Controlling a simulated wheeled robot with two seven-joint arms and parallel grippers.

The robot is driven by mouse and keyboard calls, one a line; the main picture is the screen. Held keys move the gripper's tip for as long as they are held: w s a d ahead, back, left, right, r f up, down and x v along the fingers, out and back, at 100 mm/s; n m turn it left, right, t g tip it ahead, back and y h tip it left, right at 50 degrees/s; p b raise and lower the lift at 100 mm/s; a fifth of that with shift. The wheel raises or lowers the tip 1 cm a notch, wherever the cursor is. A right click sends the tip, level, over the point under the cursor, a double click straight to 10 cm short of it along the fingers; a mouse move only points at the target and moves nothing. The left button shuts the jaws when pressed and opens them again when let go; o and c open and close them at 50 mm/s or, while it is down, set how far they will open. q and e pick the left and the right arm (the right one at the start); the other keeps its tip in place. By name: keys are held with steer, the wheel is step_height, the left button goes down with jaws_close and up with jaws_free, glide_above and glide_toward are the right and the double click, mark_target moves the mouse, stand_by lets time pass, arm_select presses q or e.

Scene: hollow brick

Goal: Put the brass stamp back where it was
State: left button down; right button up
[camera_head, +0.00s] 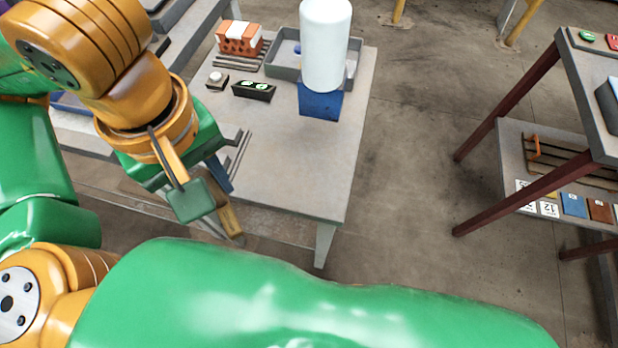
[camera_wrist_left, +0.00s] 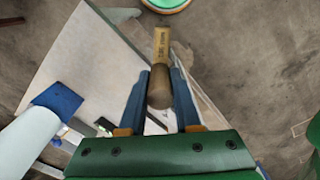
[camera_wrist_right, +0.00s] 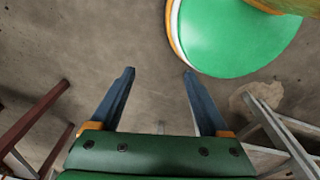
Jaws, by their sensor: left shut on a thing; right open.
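The brass stamp (camera_wrist_left: 161,45) is held between the blue fingers of my left gripper (camera_wrist_left: 161,80), with its engraved end pointing away from the palm. In the head view the stamp (camera_head: 230,220) hangs tilted downward by the near edge of the grey table (camera_head: 300,170), and my left gripper (camera_head: 222,190) partly hides it. My right gripper (camera_wrist_right: 158,72) is open and empty over bare floor, and it is not seen in the head view. I cannot tell which spot the stamp came from.
Nearby are a grey tray (camera_head: 284,72), a white cylinder (camera_head: 325,45) above a blue block (camera_head: 320,105), and a black box with green buttons (camera_head: 254,91). A shelf unit (camera_head: 545,140) stands right. The table's front right is clear.

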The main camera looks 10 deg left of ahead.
arm_select(q)
steer(key=w+d+f, duration=0.2)
steer(key=w, duration=0.1)
steer(key=w+d+f+p, duration=0.1)
steer(key=w+d+f, duration=0.1)
steer(key=w+f, duration=0.1)
steer(key=w+d+f+p, duration=0.1)
steer(key=w+d+f, duration=0.1)
steer(key=w+f, duration=0.1)
steer(key=shift+w+f, duration=0.25)
steer(key=shift+w, duration=0.3)
steer(key=f, duration=0.1)
steer(key=f+p, duration=0.2)
steer(key=shift+w+f, duration=0.25)
steer(key=shift+f, duration=0.2)
arm_select(e)
steer(key=r, duration=0.2)
steer(key=a+r, duration=0.1)
steer(key=r, duration=0.2)
steer(key=shift+a+r, duration=0.15)
steer(key=shift+a, duration=0.05)
arm_select(q)
steer(key=shift+f+b, duration=0.15)
steer(key=shift+b, duration=0.25)
steer(key=c, duration=0.6)
jaws_free()
arm_select(e)
steer(key=shift+d+f, duration=0.1)
steer(key=shift+f, duration=0.15)
